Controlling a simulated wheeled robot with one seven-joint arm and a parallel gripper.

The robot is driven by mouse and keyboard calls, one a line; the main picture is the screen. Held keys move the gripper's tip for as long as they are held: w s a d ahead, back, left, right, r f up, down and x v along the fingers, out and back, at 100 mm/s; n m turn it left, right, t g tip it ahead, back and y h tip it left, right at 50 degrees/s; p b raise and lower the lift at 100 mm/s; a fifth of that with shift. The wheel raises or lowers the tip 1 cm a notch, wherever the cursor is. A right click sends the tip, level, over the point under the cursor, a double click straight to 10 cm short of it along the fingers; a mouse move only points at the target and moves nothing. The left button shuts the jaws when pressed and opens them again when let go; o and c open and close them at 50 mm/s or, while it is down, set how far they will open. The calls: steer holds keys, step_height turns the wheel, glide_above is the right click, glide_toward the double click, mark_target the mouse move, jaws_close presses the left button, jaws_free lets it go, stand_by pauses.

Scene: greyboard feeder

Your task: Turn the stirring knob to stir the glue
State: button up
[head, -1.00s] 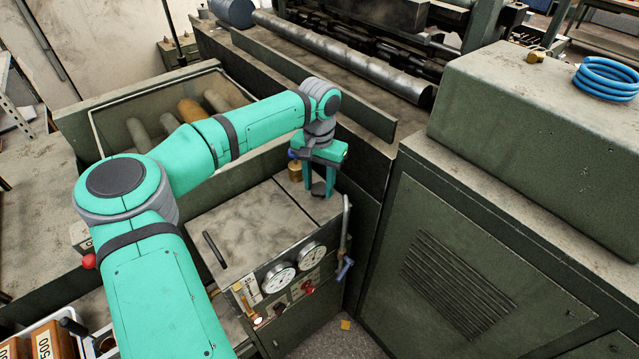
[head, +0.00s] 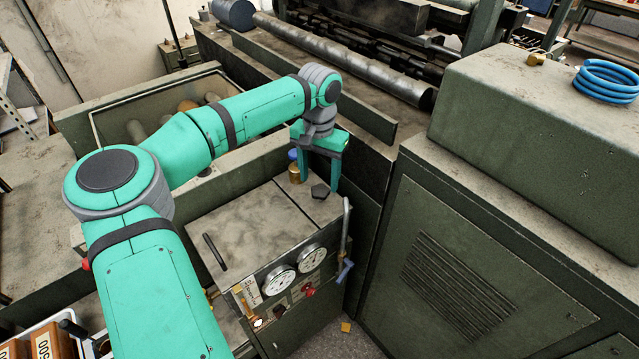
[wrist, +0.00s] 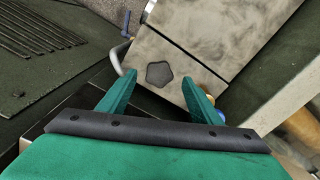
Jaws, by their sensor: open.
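The stirring knob (head: 320,191) is a small dark five-sided knob on top of the grey-green glue cabinet (head: 245,225), near its back right corner. In the wrist view the knob (wrist: 160,74) lies between my fingertips in the picture, with a gap on each side. My gripper (head: 320,184) points down over the knob, its two green fingers apart and empty. In the wrist view my gripper (wrist: 160,77) is also open. The fingertips look a little above the knob; their exact height is hard to tell.
A small brass-coloured bottle with a blue cap (head: 294,172) stands close beside the left finger. A bent grey pipe (head: 346,225) runs along the cabinet's right edge. The front carries gauges (head: 279,280) and a red knob (head: 309,291). A black handle (head: 215,251) lies on the lid.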

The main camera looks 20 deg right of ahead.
mark_target(319, 191)
step_height(319, 191, up, 7)
steer(key=shift+r, duration=0.2)
stand_by(0.5)
